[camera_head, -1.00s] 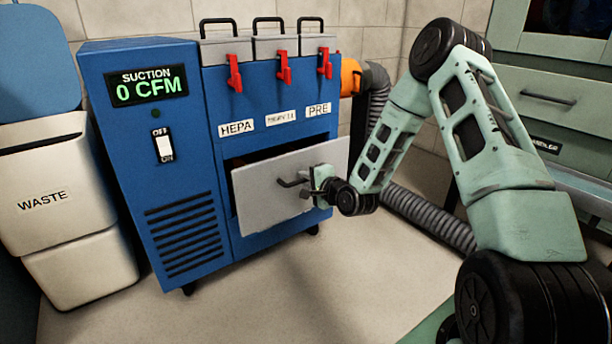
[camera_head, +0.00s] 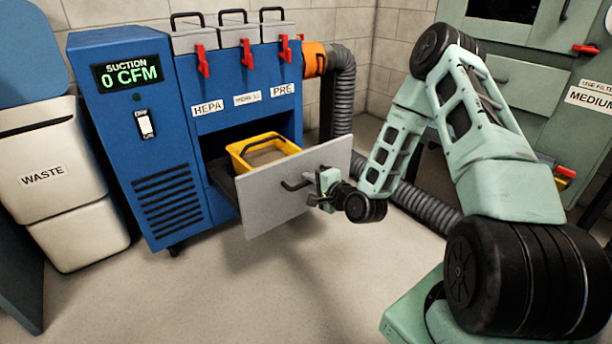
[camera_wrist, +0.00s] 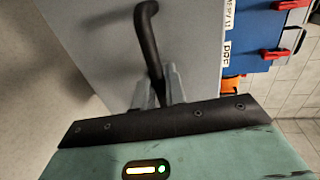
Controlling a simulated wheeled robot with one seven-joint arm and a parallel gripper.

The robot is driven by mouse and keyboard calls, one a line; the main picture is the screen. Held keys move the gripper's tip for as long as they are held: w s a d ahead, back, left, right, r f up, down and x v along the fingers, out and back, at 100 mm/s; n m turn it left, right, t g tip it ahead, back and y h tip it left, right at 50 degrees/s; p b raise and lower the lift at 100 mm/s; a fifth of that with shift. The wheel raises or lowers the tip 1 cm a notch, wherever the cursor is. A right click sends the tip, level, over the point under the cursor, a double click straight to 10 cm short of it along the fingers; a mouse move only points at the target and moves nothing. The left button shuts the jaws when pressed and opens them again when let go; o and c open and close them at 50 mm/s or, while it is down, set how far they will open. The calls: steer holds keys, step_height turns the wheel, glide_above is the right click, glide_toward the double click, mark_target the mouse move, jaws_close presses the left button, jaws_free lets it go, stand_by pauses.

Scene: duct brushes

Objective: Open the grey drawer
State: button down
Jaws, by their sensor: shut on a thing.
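The grey drawer (camera_head: 282,200) is pulled well out of the front of the blue suction machine (camera_head: 150,95). A yellow bin (camera_head: 262,150) shows inside it behind the grey front panel. My gripper (camera_head: 322,190) is at the right part of the panel, shut on the black drawer handle (camera_head: 292,186). In the wrist view the handle (camera_wrist: 148,40) runs down between my gripper's fingers (camera_wrist: 160,88), in front of the grey panel (camera_wrist: 90,40). The fingertips partly hide the handle's lower end.
A white waste bin (camera_head: 60,170) stands left of the machine. A grey corrugated hose (camera_head: 425,208) runs along the floor behind my arm. A green cabinet (camera_head: 530,90) stands at the right. The floor in front of the drawer is clear.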

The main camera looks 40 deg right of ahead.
steer(key=shift+s, duration=0.3)
steer(key=c, duration=1.5)
jaws_free()
steer(key=shift+c, duration=0.2)
steer(key=p+v, duration=0.8)
steer(key=v, duration=0.9)
steer(key=shift+s, duration=0.2)
